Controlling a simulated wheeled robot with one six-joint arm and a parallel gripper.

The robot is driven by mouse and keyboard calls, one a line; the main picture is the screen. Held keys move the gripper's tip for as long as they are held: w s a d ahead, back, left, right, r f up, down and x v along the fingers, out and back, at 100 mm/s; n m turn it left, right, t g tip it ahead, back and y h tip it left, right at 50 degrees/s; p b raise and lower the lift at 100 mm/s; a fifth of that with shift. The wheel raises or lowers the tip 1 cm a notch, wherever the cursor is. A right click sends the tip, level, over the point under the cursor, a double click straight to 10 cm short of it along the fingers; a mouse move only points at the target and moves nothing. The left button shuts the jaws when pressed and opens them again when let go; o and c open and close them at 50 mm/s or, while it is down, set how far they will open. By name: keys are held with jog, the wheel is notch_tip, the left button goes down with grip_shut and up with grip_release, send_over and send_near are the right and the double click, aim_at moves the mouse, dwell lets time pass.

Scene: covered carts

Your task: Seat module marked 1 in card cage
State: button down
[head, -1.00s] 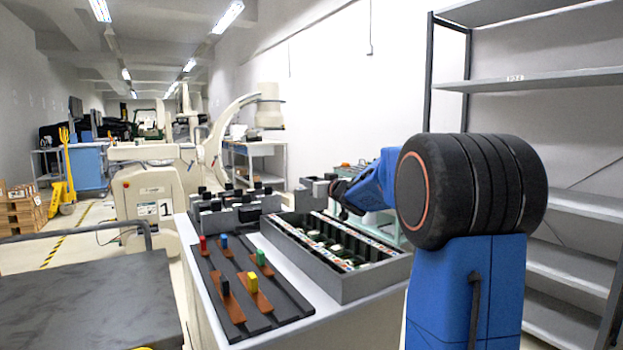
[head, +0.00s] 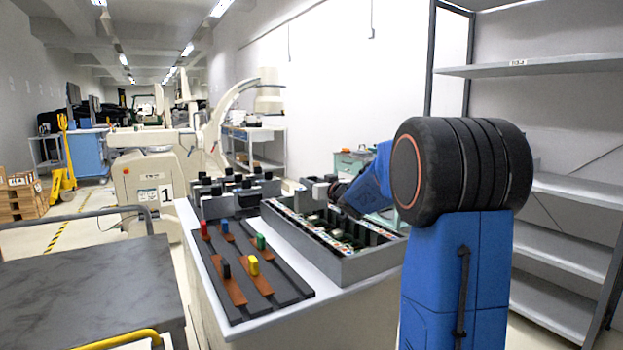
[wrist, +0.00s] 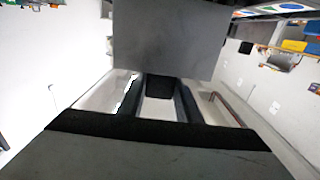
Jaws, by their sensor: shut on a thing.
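My gripper (head: 338,191) is above the far right part of the card cage, its fingers partly hidden by my arm. In the wrist view my gripper (wrist: 160,92) is shut on the dark handle of a grey module (wrist: 165,38). The module's flat grey face fills the top middle of that view, and no number can be read on it. In the head view the module (head: 320,190) shows as a small grey block at the fingertips; I cannot tell if it touches the cage. The card cage (head: 375,264) is a long open grey box with coloured strips along its rims and green boards inside.
Several grey modules with black handles (head: 236,190) stand behind the cage on the left. Dark rails with coloured knobs (head: 253,264) lie left of it on the white cart top. A dark cart (head: 90,290) is at left; grey shelves (head: 560,185) stand at right.

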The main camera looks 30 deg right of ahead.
jog(key=shift+f, duration=2.45)
jog(key=c, duration=1.2)
grip_release()
jog(key=shift+f, duration=0.1)
jog(key=s, duration=1.2)
jog(key=shift+d, duration=0.2)
